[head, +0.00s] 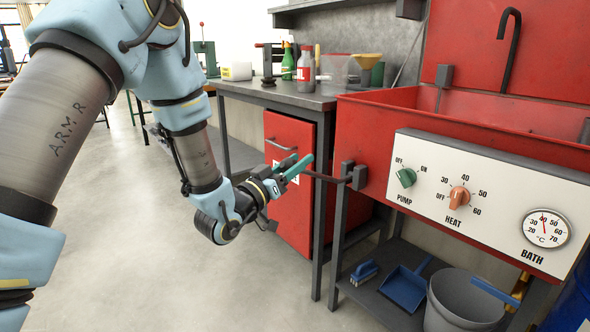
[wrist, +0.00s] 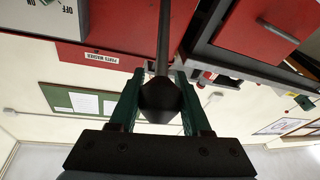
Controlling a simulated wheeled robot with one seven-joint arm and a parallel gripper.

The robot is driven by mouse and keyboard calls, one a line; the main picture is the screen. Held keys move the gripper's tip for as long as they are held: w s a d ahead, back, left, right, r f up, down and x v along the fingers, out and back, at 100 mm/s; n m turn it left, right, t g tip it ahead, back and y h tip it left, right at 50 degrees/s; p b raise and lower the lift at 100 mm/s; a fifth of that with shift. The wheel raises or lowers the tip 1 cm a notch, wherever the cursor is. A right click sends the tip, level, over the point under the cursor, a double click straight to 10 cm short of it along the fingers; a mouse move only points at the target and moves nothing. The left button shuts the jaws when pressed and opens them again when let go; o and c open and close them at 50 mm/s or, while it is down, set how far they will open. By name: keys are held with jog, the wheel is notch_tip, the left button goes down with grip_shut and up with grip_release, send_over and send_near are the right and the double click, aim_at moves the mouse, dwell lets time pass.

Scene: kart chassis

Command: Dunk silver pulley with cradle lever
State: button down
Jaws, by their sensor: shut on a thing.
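The cradle lever (head: 326,178) is a thin dark rod on a dark bracket at the left side of the red parts washer. My gripper (head: 291,168) has green fingers and is at the lever's free end. In the wrist view, my gripper (wrist: 158,98) is shut on the lever's dark knob (wrist: 160,102), with one finger on each side. The rod runs away from the knob toward the washer. The silver pulley and the cradle are not seen in either view; the inside of the red basin (head: 480,118) is mostly hidden by its front wall.
The white panel (head: 478,195) has a green pump knob (head: 406,178), an orange heat knob (head: 459,197) and a bath dial (head: 546,228). A grey bucket (head: 462,300) and blue dustpan (head: 405,287) are on the lower shelf. A workbench (head: 290,95) stands behind. Floor at left is clear.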

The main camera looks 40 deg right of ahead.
jog(key=shift+c, duration=1.8)
grip_release()
jog(key=v, duration=1.1)
jog(key=shift+b, duration=0.35)
jog(key=shift+w, duration=0.1)
